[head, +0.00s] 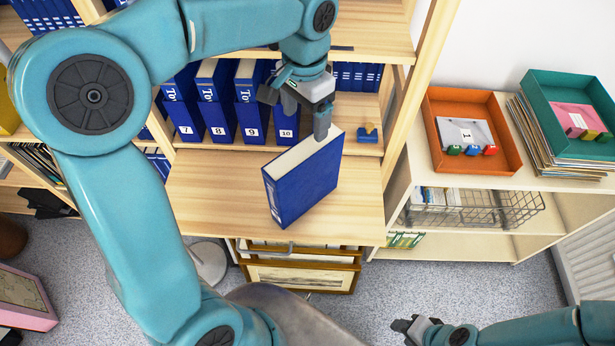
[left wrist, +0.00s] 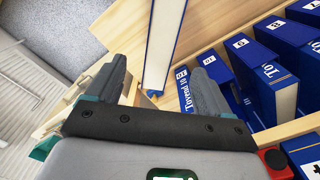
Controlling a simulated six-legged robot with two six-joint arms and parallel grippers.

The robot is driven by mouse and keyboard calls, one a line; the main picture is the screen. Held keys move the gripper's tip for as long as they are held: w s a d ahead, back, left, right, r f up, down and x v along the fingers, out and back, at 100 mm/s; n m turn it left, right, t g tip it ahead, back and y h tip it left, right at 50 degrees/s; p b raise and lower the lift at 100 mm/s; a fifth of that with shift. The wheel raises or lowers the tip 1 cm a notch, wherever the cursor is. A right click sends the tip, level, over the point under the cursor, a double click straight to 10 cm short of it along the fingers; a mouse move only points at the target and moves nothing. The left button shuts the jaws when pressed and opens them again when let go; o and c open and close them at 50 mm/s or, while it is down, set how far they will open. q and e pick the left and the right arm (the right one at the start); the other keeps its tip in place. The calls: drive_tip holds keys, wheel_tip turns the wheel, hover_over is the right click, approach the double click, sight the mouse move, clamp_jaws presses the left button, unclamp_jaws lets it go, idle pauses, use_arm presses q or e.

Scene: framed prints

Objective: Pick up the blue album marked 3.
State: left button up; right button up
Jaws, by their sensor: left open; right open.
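A blue album (head: 303,187) with white page edges stands upright on the pull-out wooden ledge (head: 215,205). No number shows on the sides I see, so I cannot tell whether it is the one marked 3. My left gripper (head: 298,112) is open above the album's far top end. In the left wrist view the album (left wrist: 163,45) shows between and beyond the open fingers (left wrist: 163,82), and I see no grip on it. My right gripper (head: 408,328) is open and empty at the lower right, far from the album.
Blue albums marked 7, 8, 9 and 10 (head: 285,122) stand on the shelf behind. A small yellow and blue object (head: 368,134) sits to their right. An orange tray (head: 432,115) and a teal tray (head: 535,82) lie on the right cabinet. Framed prints (head: 300,275) stand below the ledge.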

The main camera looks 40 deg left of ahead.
sight(305, 148)
use_arm(q)
wheel_tip(305, 148, down, 12)
drive_tip(key=shift+a+r+p, duration=0.1)
drive_tip(key=shift+a+p, duration=0.05)
drive_tip(key=shift+p, duration=0.4)
drive_tip(key=shift+w, duration=0.1)
clamp_jaws()
